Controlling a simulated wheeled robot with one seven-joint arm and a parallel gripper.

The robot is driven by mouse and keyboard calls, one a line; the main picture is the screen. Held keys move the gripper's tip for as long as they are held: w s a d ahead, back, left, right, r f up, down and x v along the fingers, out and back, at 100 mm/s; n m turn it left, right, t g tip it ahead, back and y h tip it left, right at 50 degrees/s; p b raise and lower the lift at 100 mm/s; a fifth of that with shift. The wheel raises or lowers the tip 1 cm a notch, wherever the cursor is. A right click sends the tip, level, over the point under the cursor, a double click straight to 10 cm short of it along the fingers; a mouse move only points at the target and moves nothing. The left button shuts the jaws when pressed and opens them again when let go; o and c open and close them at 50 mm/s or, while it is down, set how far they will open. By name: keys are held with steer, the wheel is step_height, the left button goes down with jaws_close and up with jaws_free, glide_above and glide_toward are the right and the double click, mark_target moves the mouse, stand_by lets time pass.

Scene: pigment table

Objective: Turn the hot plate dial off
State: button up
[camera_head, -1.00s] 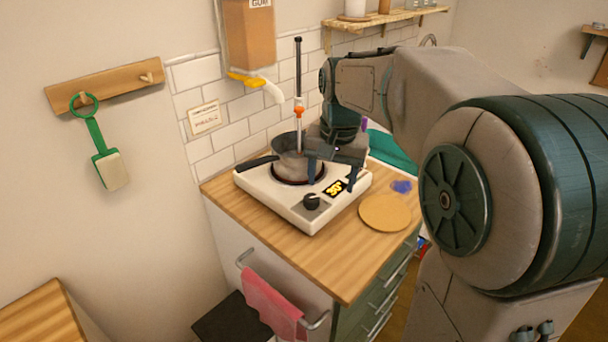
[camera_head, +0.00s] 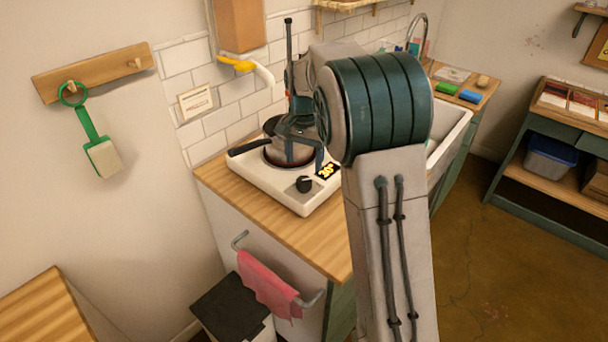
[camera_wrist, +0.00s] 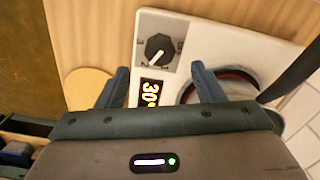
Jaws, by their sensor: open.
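The white hot plate (camera_head: 286,189) stands on the wooden counter. Its black dial (camera_head: 304,184) sits at its front, and the dial also shows in the wrist view (camera_wrist: 158,47) on a grey panel, its pale pointer line tilted. Beside the dial, a lit display (camera_wrist: 150,93) reads 30 in orange. A dark pan (camera_head: 290,151) sits on the burner. My gripper (camera_head: 304,160) is over the plate beside the pan, behind the dial. In the wrist view my gripper's two fingers (camera_wrist: 158,84) are apart and empty, on either side of the display; the dial lies beyond the fingertips, untouched.
A tall thermometer-like rod (camera_head: 289,60) rises at the pan. The pan's black handle (camera_head: 250,146) sticks out left. A round tan mat (camera_wrist: 88,86) lies beside the plate. A pink towel (camera_head: 268,284) hangs below the counter. The counter front left of the plate is clear.

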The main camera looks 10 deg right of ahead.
mark_target(304, 180)
step_height(304, 180, down, 6)
steer(key=shift+f+p, duration=0.1)
steer(key=shift+p, duration=0.2)
steer(key=c, duration=1)
